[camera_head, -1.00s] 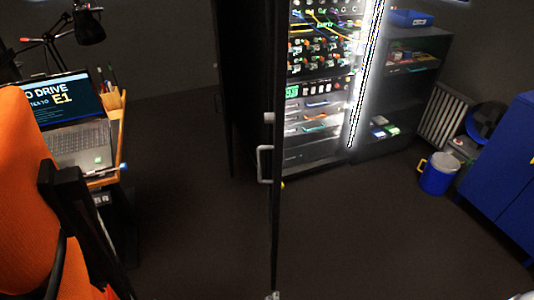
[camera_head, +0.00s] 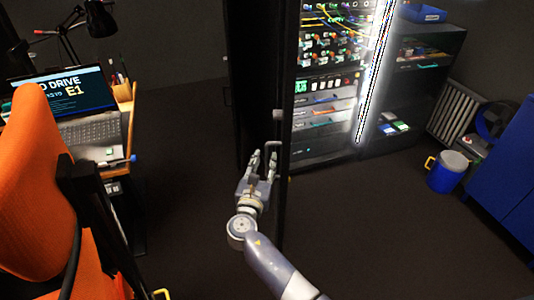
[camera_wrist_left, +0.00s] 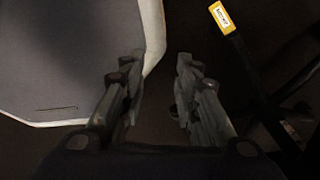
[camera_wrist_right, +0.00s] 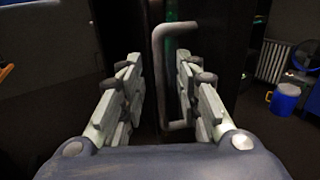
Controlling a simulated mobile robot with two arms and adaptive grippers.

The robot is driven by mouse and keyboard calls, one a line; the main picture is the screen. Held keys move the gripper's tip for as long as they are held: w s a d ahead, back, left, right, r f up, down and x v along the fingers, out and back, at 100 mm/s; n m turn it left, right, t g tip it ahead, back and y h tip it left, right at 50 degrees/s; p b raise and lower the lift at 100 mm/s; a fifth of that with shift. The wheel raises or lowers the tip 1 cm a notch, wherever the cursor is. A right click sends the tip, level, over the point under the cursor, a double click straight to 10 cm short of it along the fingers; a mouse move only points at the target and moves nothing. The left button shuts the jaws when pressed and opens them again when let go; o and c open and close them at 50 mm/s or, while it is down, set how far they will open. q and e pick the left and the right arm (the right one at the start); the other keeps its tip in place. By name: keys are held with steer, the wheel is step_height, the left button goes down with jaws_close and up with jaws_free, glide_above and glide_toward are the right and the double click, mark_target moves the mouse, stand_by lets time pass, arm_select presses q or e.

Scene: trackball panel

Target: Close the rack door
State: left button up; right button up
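The rack door (camera_head: 281,215) stands open, seen nearly edge-on in the head view, left of the lit rack (camera_head: 326,95). Its grey handle (camera_head: 270,147) is a bent bar on the door's left face. My right gripper (camera_head: 264,153) is open just below and beside the handle. In the right wrist view the handle (camera_wrist_right: 160,75) stands upright between and beyond the open fingers (camera_wrist_right: 160,85), and I cannot tell whether they touch it. My left gripper (camera_wrist_left: 157,75) is open and empty in its wrist view. It does not show in the head view.
An orange chair (camera_head: 35,190) and a desk with a laptop (camera_head: 85,125) stand at the left. A blue bucket (camera_head: 448,172) and a blue cabinet (camera_head: 510,175) stand at the right. Dark floor is free on both sides of the door.

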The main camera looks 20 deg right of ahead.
mark_target(267, 156)
steer(key=shift+x, duration=2.05)
jaws_close()
